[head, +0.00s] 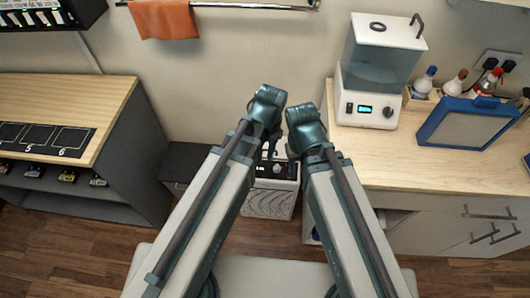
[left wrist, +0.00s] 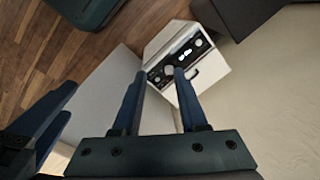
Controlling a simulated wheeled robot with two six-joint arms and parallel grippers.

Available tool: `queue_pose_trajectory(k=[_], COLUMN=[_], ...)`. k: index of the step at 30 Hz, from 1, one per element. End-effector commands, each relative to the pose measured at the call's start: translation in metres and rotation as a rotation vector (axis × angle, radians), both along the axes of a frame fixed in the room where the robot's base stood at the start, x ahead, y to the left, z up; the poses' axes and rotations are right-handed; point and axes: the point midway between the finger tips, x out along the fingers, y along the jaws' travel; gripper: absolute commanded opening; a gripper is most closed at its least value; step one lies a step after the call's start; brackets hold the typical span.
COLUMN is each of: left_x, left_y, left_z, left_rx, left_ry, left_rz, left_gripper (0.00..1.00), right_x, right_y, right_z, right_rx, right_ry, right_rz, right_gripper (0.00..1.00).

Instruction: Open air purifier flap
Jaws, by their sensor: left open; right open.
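The air purifier looks to be the white box on the floor (head: 270,201), in the gap between the two furniture pieces. It has a wavy front grille and a dark control strip. In the left wrist view the white box (left wrist: 212,68) shows its lit display, knobs and a small dark handle-like mark. I cannot make out whether a flap is open. My left gripper (head: 270,146) is open above the box; its two blue fingers (left wrist: 160,73) point at the control strip, with nothing between them. My right gripper (head: 298,150) is beside it, open, its fingers mostly hidden.
A wooden counter (head: 380,170) on the right holds a clear-tank appliance (head: 378,70), several bottles and a blue-framed panel (head: 468,122). A wooden shelf unit (head: 60,95) stands left, with a dark box (head: 188,165) beside the white one. The gap is narrow.

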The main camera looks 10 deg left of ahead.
Motion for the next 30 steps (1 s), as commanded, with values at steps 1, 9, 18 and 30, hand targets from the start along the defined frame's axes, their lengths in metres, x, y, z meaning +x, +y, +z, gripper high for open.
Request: queue_pose_trajectory(k=[1,9,18,30], left_x=[0.03,0.127,0.176,0.179], left_y=[-0.003,0.0,0.006,0.007], left_z=[-0.039,-0.119,-0.151,-0.156], left_rx=[-0.007,-0.001,0.032,0.035], left_ry=[-0.011,-0.079,-0.119,-0.122], left_rz=[-0.09,-0.606,-0.891,-0.915], left_gripper=[0.42,0.42,0.42,0.42], right_x=[0.0,0.0,0.0,0.0], right_y=[0.0,0.0,0.0,0.0], right_z=[-0.039,-0.12,-0.154,-0.16], right_rx=[0.0,0.0,0.0,0.0], right_ry=[0.0,0.0,0.0,0.0], right_rz=[0.0,0.0,0.001,0.001], right_gripper=[0.5,0.5,0.5,0.5])
